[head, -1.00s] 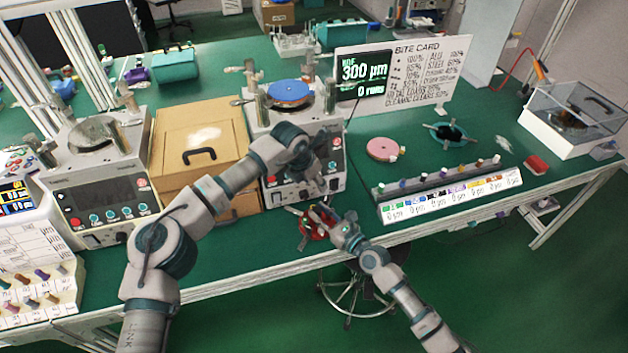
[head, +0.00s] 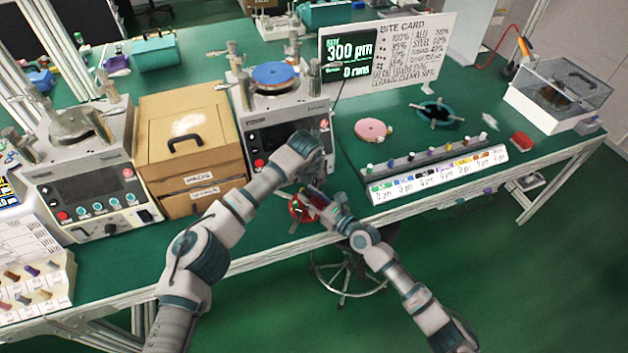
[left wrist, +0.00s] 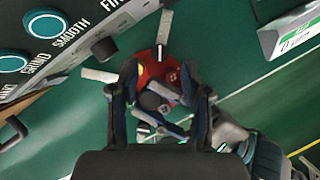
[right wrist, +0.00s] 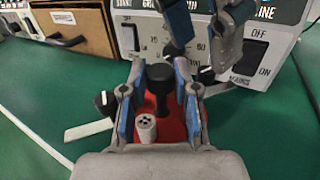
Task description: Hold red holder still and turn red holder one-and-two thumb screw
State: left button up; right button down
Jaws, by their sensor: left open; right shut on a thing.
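The red holder (head: 300,208) sits on the green bench near its front edge; it also shows in the left wrist view (left wrist: 157,67) and right wrist view (right wrist: 176,126). Pale arms stick out from it, with black thumb screws (right wrist: 105,103) between them. I cannot read which is one-and-two. My right gripper (right wrist: 160,95) is shut on the black centre post (right wrist: 160,75) of the holder. My left gripper (left wrist: 165,85) is open above the holder, its fingers apart, and partly hides it. Its fingers (right wrist: 180,18) show at the top of the right wrist view.
The lapping machine (head: 285,115) with a blue disc stands just behind the holder. A cardboard drawer box (head: 190,140) is left of it. A rack of coloured knobs (head: 440,175) lies to the right, with a pink disc (head: 373,130) behind it. A stool stands below the bench edge.

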aim_at(314, 182)
pick_arm(q)
jog(key=shift+x, duration=2)
grip_shut()
